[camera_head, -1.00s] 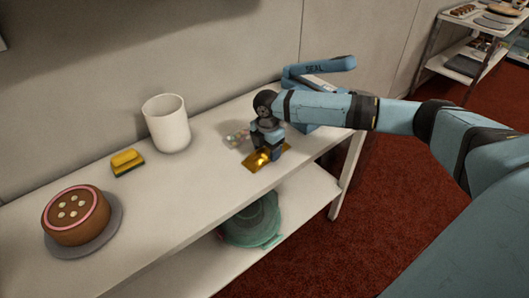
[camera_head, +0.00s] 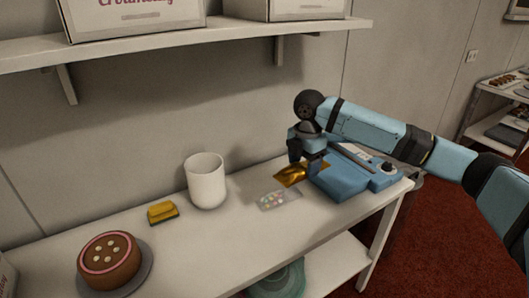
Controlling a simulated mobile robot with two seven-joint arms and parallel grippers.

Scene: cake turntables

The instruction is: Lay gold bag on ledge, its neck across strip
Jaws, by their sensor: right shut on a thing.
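The gold bag (camera_head: 290,176) hangs from my right gripper (camera_head: 306,160), which is shut on it at the left side of the blue sealer (camera_head: 345,186). The bag is tilted and its right end overlaps the sealer's left edge in the picture. I cannot tell whether it touches the ledge. A pale strip (camera_head: 352,155) shows along the sealer's top, partly covered by my right arm. The gripper hides part of the bag. My left gripper is not in view.
A clear bag of small things (camera_head: 279,199) lies on the white table (camera_head: 225,240) just left of the sealer. A white canister (camera_head: 206,182), a yellow sponge (camera_head: 163,212) and a chocolate cake (camera_head: 109,259) stand further left. A wall shelf (camera_head: 190,39) with boxes is above.

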